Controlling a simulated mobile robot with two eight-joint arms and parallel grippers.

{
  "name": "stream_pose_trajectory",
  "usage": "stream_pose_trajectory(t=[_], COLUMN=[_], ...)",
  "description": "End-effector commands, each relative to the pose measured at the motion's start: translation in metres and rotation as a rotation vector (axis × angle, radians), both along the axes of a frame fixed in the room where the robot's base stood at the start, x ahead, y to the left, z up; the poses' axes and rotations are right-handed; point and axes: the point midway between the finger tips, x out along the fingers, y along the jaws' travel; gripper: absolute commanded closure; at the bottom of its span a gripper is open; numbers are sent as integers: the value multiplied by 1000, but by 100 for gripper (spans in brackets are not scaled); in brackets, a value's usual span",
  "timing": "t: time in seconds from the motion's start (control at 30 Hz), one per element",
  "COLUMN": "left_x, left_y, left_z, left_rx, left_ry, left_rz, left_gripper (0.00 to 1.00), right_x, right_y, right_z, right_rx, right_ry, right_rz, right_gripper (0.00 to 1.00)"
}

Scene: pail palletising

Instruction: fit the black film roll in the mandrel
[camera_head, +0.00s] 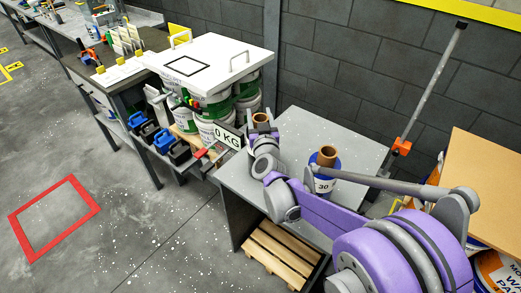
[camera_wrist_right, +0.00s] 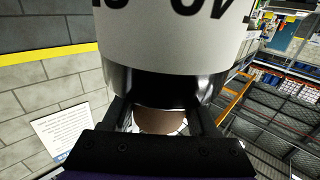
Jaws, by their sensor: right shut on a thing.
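My right gripper (camera_head: 265,146) is shut on the black film roll (camera_head: 262,127), above the grey table. The roll's brown core (camera_head: 260,117) shows at its top in the head view. In the right wrist view, the glossy black roll (camera_wrist_right: 165,83) with a white label fills the top middle, and its brown core (camera_wrist_right: 160,121) is between the fingers of the right gripper (camera_wrist_right: 160,112). The label's print is cut off. I cannot make out the mandrel for certain in either view. My left gripper is not in view.
A blue roll (camera_head: 325,170) labelled 30 stands on the grey table (camera_head: 350,147), close to my right arm. Stacked pails (camera_head: 215,130) under a white lid (camera_head: 205,58) stand to the left, by a 0 KG sign (camera_head: 228,137). A slanted pole (camera_head: 430,90) rises behind the table.

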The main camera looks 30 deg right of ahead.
Motion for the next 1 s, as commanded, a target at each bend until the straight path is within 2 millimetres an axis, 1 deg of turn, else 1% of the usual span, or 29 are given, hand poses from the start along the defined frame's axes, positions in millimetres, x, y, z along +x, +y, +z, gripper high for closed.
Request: stream_pose_trajectory(t=[0.23, 0.37, 0.47, 0.7, 0.8, 0.9, 1.0], left_x=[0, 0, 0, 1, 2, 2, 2], left_y=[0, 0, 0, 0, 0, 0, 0], left_z=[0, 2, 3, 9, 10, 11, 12], left_rx=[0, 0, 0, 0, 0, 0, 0], left_ry=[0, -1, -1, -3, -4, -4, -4], left_rz=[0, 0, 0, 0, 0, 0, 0], left_gripper=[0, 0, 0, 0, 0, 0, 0], right_x=[0, 0, 0, 0, 0, 0, 0], right_y=[0, 0, 0, -1, -1, -1, -1], right_z=[2, 9, 21, 65, 80, 92, 98], right_rx=[0, -2, -1, -1, -1, -1, -1], right_ry=[-1, -1, -2, -2, -2, -2, -2], right_rz=[-1, -1, -2, -2, -2, -2, -2], right_gripper=[100, 100, 100, 100, 100, 100, 100])
